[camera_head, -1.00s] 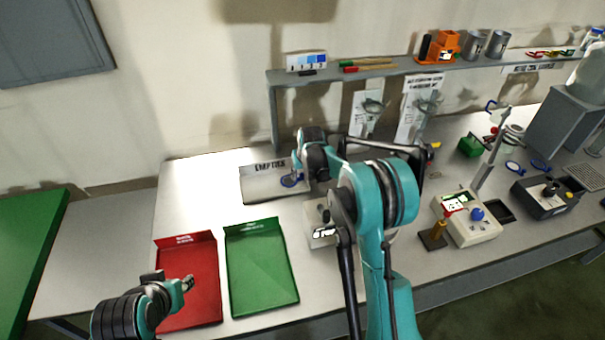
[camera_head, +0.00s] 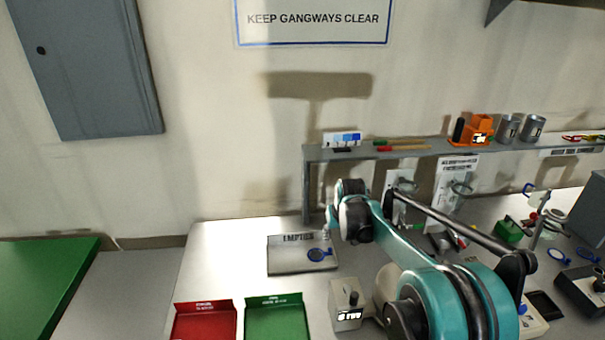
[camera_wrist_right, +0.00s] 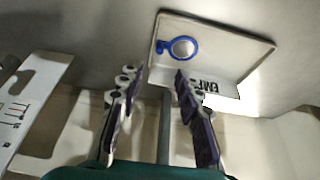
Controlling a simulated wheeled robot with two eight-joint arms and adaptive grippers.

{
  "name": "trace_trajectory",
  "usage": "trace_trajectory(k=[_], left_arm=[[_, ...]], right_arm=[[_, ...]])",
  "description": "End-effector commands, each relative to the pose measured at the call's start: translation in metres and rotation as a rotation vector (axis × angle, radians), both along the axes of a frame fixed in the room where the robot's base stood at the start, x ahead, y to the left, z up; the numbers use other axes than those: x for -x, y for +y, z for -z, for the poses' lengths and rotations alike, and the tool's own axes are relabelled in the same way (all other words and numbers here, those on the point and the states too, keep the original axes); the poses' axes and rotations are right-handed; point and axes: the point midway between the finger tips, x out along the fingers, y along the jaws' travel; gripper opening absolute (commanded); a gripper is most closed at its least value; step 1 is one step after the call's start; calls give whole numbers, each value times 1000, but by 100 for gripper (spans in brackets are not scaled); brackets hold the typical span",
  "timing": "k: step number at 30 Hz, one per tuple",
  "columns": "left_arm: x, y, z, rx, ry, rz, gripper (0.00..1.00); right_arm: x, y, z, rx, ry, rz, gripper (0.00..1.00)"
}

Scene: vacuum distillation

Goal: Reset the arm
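My right arm crosses the lower right of the head view, and its gripper (camera_head: 331,220) is over the bench, just above and behind the grey tray marked EMPTIES (camera_head: 285,264). In the right wrist view the two fingers of this gripper (camera_wrist_right: 160,76) stand apart with nothing between them. A blue-rimmed round piece (camera_head: 319,255) lies in the tray; it also shows in the right wrist view (camera_wrist_right: 180,47), beyond the fingertips. My left gripper is in neither current view.
Red (camera_head: 205,322) and green (camera_head: 276,320) trays lie at the front left of the bench. A raised shelf (camera_head: 350,152) with an orange holder (camera_head: 472,130) and metal cups runs along the back. Instruments crowd the right side. The bench left of the EMPTIES tray is bare.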

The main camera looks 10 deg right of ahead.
Motion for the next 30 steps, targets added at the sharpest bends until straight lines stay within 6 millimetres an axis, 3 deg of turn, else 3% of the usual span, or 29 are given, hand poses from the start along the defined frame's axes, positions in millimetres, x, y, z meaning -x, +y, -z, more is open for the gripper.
trace_trajectory(k=[5,10,15,18,24,30], left_arm=[[0,0,0,0,0,0,31],[0,0,0,0,0,0,31],[0,0,0,0,0,0,31],[0,0,0,0,0,0,31],[0,0,0,0,0,0,31],[0,0,0,0,0,0,31]], right_arm=[[29,3,-22,1,-19,0,35],[96,9,-56,3,-62,-1,35],[170,14,-72,4,-109,-3,35],[213,16,-72,4,-136,-3,35],[281,19,-56,5,-183,-3,35],[325,20,-32,4,-218,-4,35]])
